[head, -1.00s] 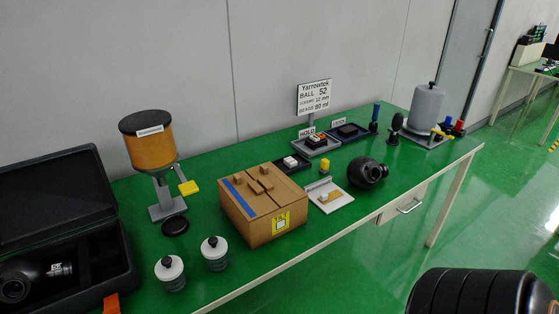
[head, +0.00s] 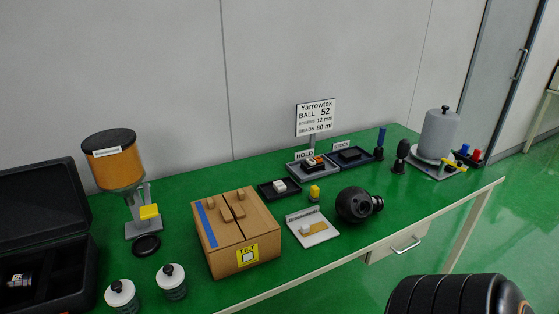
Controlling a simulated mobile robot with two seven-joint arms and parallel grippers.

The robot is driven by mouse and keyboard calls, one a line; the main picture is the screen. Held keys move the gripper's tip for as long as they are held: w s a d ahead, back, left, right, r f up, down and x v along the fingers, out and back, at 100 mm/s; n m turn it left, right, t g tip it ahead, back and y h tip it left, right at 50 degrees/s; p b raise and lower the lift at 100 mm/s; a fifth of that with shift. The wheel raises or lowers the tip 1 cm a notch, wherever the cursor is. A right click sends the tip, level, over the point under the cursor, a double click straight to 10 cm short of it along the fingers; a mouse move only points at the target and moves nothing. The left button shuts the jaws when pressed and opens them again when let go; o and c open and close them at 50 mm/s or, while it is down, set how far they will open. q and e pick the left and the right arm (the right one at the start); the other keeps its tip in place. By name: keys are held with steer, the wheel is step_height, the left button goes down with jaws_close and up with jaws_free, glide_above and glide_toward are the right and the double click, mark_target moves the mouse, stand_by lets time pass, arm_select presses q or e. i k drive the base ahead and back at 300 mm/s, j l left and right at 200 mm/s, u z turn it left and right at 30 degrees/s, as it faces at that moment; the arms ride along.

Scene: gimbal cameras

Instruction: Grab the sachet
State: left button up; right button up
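I cannot surely pick out the sachet. A small white item (head: 280,186) sits in a small black tray (head: 266,192) behind the cardboard box. Another small pale block (head: 306,229) lies on a white board (head: 322,238) with a tan patch, right of the box. Either is too small to name for certain. Neither of my grippers is in view. A black ribbed cylinder (head: 455,296) fills the lower right corner; no fingers show on it.
The green table (head: 420,215) carries a cardboard box (head: 235,250), an orange hopper (head: 115,165), two white-lidded jars (head: 171,282), an open black case (head: 40,220), a black round flask (head: 354,204), a labelled tray (head: 300,172) and a grey tank (head: 438,135).

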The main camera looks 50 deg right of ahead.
mark_target(281, 187)
steer(key=k+l, duration=0.15)
steer(key=l, duration=0.3)
steer(key=k+l+u, duration=0.1)
steer(key=l, duration=0.3)
steer(key=k+l+u, duration=0.1)
steer(key=k+l, duration=0.15)
steer(key=l, duration=0.2)
steer(key=k+l, duration=0.2)
steer(key=l, duration=0.2)
